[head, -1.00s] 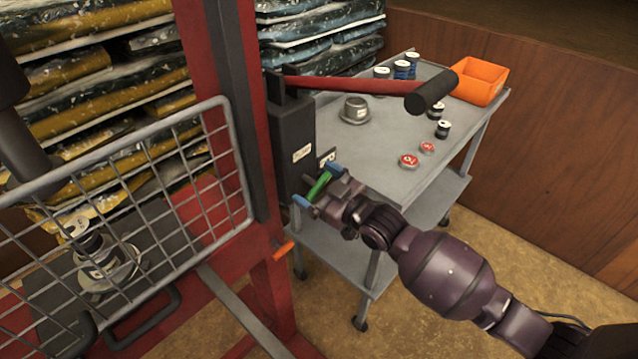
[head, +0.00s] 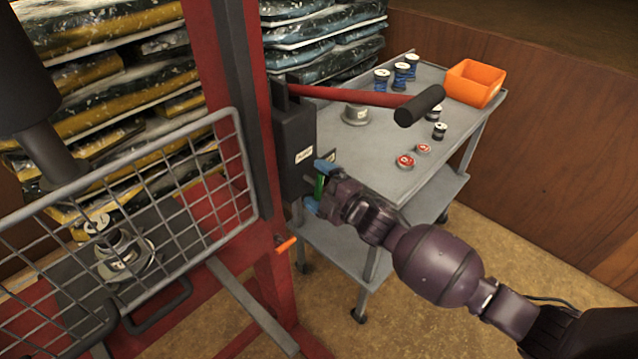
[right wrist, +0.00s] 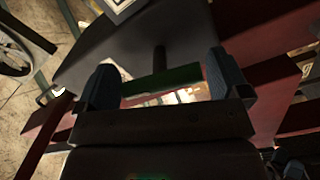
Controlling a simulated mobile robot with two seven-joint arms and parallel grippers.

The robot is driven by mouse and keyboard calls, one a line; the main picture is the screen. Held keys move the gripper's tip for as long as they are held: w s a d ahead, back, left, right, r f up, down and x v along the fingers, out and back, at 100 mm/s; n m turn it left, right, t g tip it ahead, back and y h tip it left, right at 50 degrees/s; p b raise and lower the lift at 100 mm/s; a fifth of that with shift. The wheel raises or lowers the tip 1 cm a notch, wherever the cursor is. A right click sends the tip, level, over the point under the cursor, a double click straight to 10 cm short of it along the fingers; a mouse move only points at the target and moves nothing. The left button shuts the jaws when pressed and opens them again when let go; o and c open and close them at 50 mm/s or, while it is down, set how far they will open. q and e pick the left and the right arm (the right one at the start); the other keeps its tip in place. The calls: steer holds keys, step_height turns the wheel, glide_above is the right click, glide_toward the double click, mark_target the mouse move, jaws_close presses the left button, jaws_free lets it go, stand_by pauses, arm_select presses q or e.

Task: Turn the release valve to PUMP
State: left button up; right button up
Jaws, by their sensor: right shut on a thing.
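The release valve's green handle (head: 320,186) is at the lower right of the dark pump housing (head: 293,135) on the red lift. My right gripper (head: 319,186) is shut on this handle, with its blue fingertips at the handle's two ends. The right wrist view shows the green handle (right wrist: 168,80) spanning between the two fingers (right wrist: 165,83). In the head view the handle stands nearly upright, leaning slightly. A small label beside the valve is partly hidden by the fingers, and I cannot read its markings. My left gripper is not in view.
The red pump lever with a black grip (head: 419,105) reaches out above my right arm. A grey cart (head: 390,185) with spools, red tins and an orange bin (head: 475,83) stands behind. A wire mesh guard (head: 130,215) is at left, and an orange peg (head: 286,244) juts out below.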

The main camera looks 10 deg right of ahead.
steer(key=shift+n, duration=1)
steer(key=o, duration=0.6)
steer(key=shift+c, duration=0.2)
steer(key=shift+s, duration=0.1)
steer(key=v, duration=1)
steer(key=shift+s+d+p, duration=0.25)
steer(key=shift+p, duration=0.15)
